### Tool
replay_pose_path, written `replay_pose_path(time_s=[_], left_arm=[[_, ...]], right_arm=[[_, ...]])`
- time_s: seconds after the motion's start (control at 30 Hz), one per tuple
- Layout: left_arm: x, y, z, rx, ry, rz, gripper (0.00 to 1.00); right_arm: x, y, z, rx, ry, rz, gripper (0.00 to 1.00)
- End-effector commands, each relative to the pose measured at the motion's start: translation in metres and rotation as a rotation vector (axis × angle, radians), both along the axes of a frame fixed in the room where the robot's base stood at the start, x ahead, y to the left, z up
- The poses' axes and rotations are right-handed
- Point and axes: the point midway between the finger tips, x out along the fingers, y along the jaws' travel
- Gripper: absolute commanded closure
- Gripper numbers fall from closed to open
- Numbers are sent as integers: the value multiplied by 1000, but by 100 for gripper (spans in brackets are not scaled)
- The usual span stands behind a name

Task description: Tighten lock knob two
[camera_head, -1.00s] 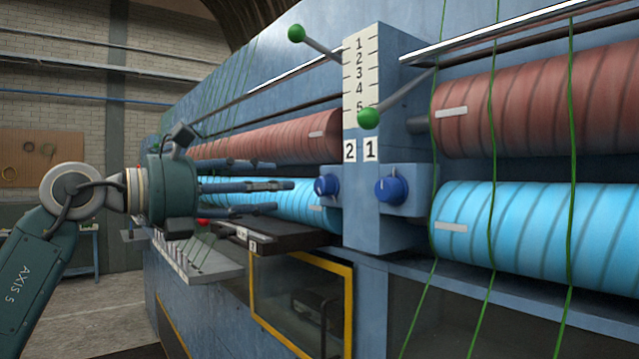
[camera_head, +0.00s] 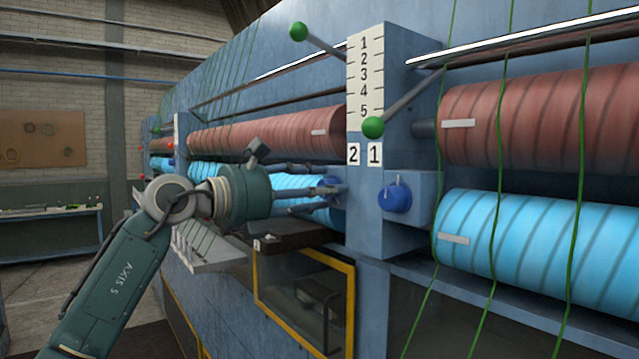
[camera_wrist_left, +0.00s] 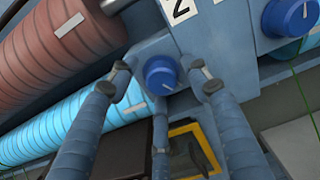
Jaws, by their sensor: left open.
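Lock knob two (camera_wrist_left: 161,74) is a round blue knob on the blue housing, below the label 2 (camera_head: 353,154). In the head view lock knob two (camera_head: 327,183) is partly hidden behind my fingers. My left gripper (camera_head: 322,192) is open, with its fingers pointing at this knob. In the left wrist view the tips of my left gripper (camera_wrist_left: 160,80) stand to either side of the knob, and a third finger is below it. A gap shows between the side fingertips and the knob. My right gripper is in no view.
Blue knob one (camera_head: 396,198) sits to the right, under label 1 (camera_head: 375,154). Green-tipped levers (camera_head: 373,127) stick out above. Red rollers (camera_head: 265,133) and blue rollers (camera_head: 540,240) flank the housing. A dark ledge (camera_head: 290,237) lies below my gripper; green yarns hang at the right.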

Motion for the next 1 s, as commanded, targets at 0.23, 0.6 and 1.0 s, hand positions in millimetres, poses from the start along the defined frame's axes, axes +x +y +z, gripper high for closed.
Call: replay_pose_path(time_s=[0.23,0.6,1.0], left_arm=[[0,0,0,0,0,-1,82],[-1,0,1,-15,17,0,97],[0,2,1,-163,214,2,97]], right_arm=[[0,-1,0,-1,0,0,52],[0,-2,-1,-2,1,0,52],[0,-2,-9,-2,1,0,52]])
